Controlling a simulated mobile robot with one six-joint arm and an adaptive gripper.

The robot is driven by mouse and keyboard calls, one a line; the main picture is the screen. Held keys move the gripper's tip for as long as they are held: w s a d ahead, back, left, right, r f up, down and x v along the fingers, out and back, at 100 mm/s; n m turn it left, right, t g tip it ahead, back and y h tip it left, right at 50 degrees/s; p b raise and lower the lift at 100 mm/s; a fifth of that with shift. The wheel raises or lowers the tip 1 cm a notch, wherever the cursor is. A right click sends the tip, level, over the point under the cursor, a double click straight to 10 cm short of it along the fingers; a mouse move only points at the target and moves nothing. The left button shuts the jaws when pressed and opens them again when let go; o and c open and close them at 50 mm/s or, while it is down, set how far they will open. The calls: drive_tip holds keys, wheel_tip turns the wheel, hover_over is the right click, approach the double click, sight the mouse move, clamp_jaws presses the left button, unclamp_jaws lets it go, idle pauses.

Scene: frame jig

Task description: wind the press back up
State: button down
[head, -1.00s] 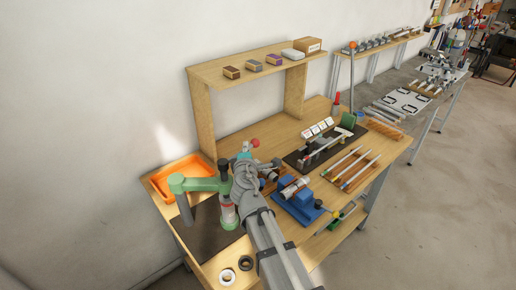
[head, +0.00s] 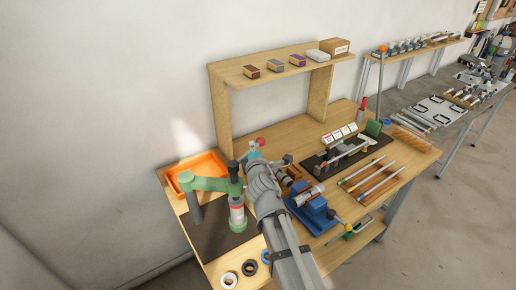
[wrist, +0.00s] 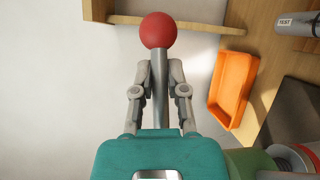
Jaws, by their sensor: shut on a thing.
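The press has a green arm (head: 205,184) over a dark plate (head: 212,235) at the left end of the bench in the head view. Its lever, a grey rod (wrist: 160,85) with a red ball (wrist: 154,30) on its end, shows in the wrist view. My gripper (wrist: 161,68) is shut on the rod just below the ball, one finger on each side. In the head view the red ball (head: 260,141) stands above the press, and my arm hides the lever's lower part. A red-and-white cylinder (head: 237,215) is under the press's head.
An orange tray (head: 172,181) lies behind the press and a wooden shelf (head: 222,112) stands behind the bench. Black and white rings (head: 229,280) lie at the front edge. A blue fixture (head: 312,219) and a rack of rods (head: 366,180) are to the right.

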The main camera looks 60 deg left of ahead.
drive_tip(key=shift+s, duration=0.1)
drive_tip(key=c, duration=0.6)
unclamp_jaws()
drive_tip(key=shift+c, duration=0.2)
drive_tip(key=shift+c, duration=0.2)
